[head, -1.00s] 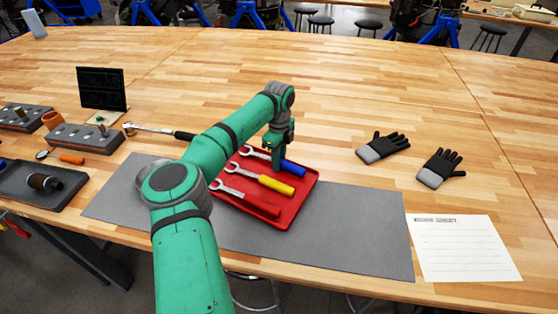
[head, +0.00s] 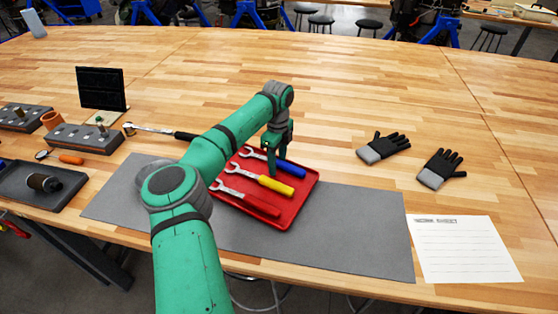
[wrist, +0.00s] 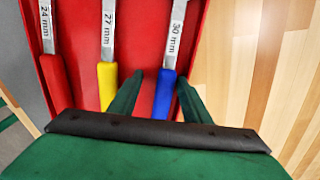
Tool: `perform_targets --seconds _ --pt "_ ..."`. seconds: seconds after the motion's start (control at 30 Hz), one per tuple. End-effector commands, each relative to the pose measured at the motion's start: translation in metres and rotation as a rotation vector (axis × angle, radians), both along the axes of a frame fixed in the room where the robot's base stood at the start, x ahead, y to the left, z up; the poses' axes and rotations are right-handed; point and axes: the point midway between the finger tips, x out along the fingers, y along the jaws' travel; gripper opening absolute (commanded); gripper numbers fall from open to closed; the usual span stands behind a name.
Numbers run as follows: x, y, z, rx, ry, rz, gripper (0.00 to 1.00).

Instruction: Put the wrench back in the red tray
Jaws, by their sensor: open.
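The red tray (head: 302,197) lies on the grey mat and holds three wrenches. The wrench with the blue handle (head: 292,168), marked 30 mm, lies at the far side of the tray. The yellow-handled wrench (head: 276,184), marked 27 mm, is in the middle, and the red-handled wrench (head: 262,206), marked 24 mm, is nearest. My gripper (head: 274,165) points down over the tray at the blue-handled wrench. In the wrist view its open fingers (wrist: 160,78) are on either side of the blue handle (wrist: 163,97). Whether they touch it cannot be told.
The grey mat (head: 360,235) is bare right of the tray. Black-and-grey gloves (head: 384,147) and a paper sheet (head: 465,250) lie to the right. A ratchet (head: 158,130), grey blocks (head: 85,138) and a dark tray (head: 20,186) are on the left.

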Motion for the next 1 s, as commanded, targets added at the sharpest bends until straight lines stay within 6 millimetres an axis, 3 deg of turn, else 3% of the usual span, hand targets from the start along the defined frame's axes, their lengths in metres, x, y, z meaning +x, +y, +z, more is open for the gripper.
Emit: perform_targets --seconds 0.2,0.6,1.0 --pt "0.004 -0.004 0.023 -0.009 -0.018 -0.002 0.50" --pt "0.004 -0.004 0.050 -0.008 -0.018 -0.004 0.50" --pt "0.003 -0.004 0.056 -0.008 -0.016 -0.004 0.50"
